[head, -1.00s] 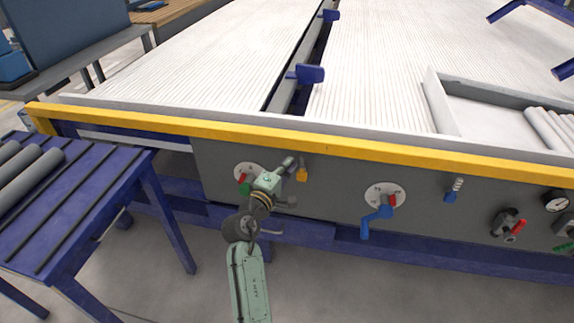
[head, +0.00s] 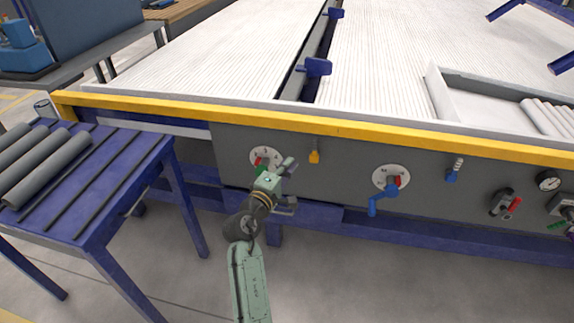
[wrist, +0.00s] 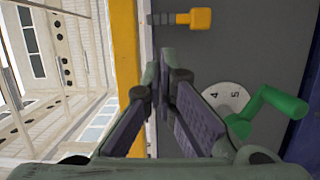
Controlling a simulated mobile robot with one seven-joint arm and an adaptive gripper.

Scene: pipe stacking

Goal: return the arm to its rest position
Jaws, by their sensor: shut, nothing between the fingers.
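My green-grey arm reaches up from the bottom of the head view. My gripper (head: 288,165) is at its end, in front of the grey front panel (head: 340,165) of the machine. In the wrist view my gripper (wrist: 162,66) has its two dark-padded fingers drawn together at the tips, with nothing between them. A white dial (head: 263,157) with a green handle is just behind and left of my gripper. In the wrist view the dial (wrist: 226,98) and green handle (wrist: 268,113) lie to the right of the fingers. I cannot tell whether anything touches.
A yellow rail (head: 340,131) runs along the machine's top edge. A blue table (head: 115,185) with grey pipes (head: 48,168) stands at left. Floor is clear below.

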